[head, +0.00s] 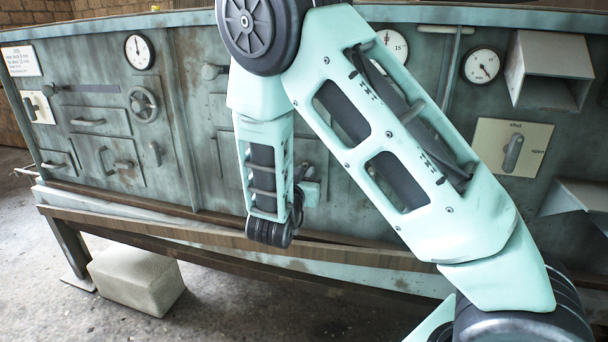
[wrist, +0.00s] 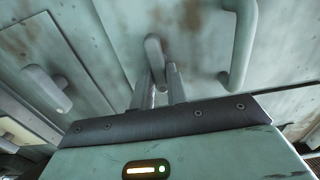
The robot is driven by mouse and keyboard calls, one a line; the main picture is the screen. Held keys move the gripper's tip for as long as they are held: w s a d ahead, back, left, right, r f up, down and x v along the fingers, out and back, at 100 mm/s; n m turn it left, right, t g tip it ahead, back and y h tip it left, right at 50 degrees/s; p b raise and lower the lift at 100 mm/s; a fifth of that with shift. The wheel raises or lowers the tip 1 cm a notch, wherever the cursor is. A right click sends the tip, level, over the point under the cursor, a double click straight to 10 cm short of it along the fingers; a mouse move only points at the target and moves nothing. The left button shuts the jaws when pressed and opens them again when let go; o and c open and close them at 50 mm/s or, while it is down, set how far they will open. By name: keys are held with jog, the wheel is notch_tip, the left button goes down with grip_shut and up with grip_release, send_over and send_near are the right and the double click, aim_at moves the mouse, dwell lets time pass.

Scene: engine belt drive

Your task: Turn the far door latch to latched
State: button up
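In the wrist view a grey door latch (wrist: 154,48), a short lever on a round pivot, hangs from a grey-green door panel, its free end towards me. My gripper (wrist: 159,76) has one finger on each side of this lever, close against it, and looks shut on it. The lever's tip is partly hidden between the fingers. In the head view my gripper (head: 308,185) is at the middle of the panel front, mostly behind my own arm, and the latch it holds is hidden there. Another small latch (head: 155,153) shows beside the left door, pointing roughly downwards.
In the head view, a handwheel (head: 142,104), a shut/open lever plate (head: 535,145) and protruding ducts (head: 550,60) line the panel. A pale block (head: 136,282) lies on the floor.

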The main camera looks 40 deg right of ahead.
jog(key=shift+r+n+p, duration=0.1)
jog(key=shift+n+p, duration=0.2)
jog(key=shift+p, duration=0.15)
grip_shut()
jog(key=shift+r+n+p, duration=0.1)
jog(key=shift+n+p, duration=0.4)
jog(key=shift+p, duration=0.35)
jog(key=shift+w+a+f+n+p, duration=0.15)
jog(key=shift+f+n+p, duration=0.1)
jog(key=shift+n+p, duration=2.35)
jog(key=shift+w+a+f+n+p, duration=0.1)
jog(key=shift+f+n+p, duration=0.15)
jog(key=shift+n+p, duration=2.35)
jog(key=shift+w+a+f+n+p, duration=0.15)
jog(key=shift+f+n+p, duration=0.1)
jog(key=shift+n+p, duration=2.35)
jog(key=shift+n+b, duration=0.45)
jog(key=shift+n, duration=0.05)
jog(key=o, duration=0.7)
grip_release()
jog(key=shift+o, duration=0.2)
